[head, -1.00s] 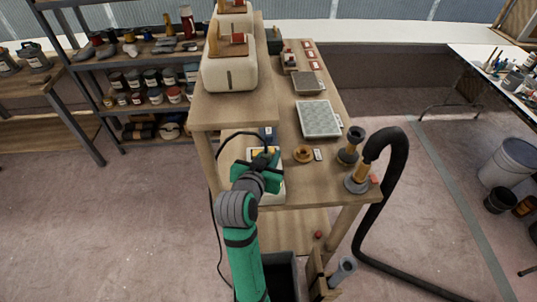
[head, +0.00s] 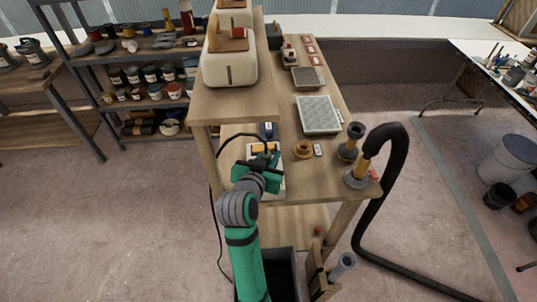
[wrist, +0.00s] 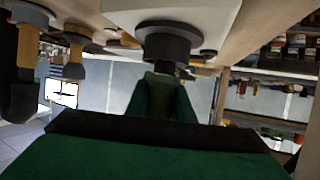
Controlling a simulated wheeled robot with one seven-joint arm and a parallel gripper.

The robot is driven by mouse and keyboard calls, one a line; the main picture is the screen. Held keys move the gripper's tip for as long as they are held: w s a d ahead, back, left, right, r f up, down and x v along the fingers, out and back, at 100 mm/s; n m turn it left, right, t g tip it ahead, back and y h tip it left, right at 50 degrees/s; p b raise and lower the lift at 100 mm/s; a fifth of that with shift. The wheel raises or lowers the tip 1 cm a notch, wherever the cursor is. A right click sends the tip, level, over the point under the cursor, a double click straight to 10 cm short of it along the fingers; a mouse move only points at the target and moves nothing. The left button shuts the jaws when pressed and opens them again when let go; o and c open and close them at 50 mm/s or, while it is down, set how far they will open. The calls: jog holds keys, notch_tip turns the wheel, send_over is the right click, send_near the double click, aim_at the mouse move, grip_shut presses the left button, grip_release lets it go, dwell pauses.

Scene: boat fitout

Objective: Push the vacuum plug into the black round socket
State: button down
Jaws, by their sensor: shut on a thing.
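My gripper (wrist: 163,82) has green fingers, shut on the dark vacuum plug (wrist: 164,69), of which only a little shows between the fingertips. The black round socket (wrist: 172,42) is in the wrist view, on a white panel (wrist: 215,18), directly beyond the fingertips. I cannot tell whether the plug touches the socket or is partly in it. In the head view my gripper (head: 264,165) is over the pale panel (head: 279,184) at the bench's near left side and hides the socket. A black cord (head: 232,146) loops from there down the left side.
On the bench to the right are a brass-coloured ring (head: 302,149), a grey filter tray (head: 318,114) and two hose fittings (head: 350,142). A thick black hose (head: 399,150) hangs off the right end.

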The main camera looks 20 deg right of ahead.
jog(key=shift+f, duration=1)
jog(key=c, duration=1.5)
grip_release()
jog(key=shift+f, duration=0.1)
jog(key=shift+o, duration=0.2)
jog(key=shift+r, duration=0.2)
jog(key=shift+r, duration=0.1)
jog(key=shift+s+a+r, duration=0.15)
jog(key=shift+s+a, duration=0.15)
jog(key=v, duration=1)
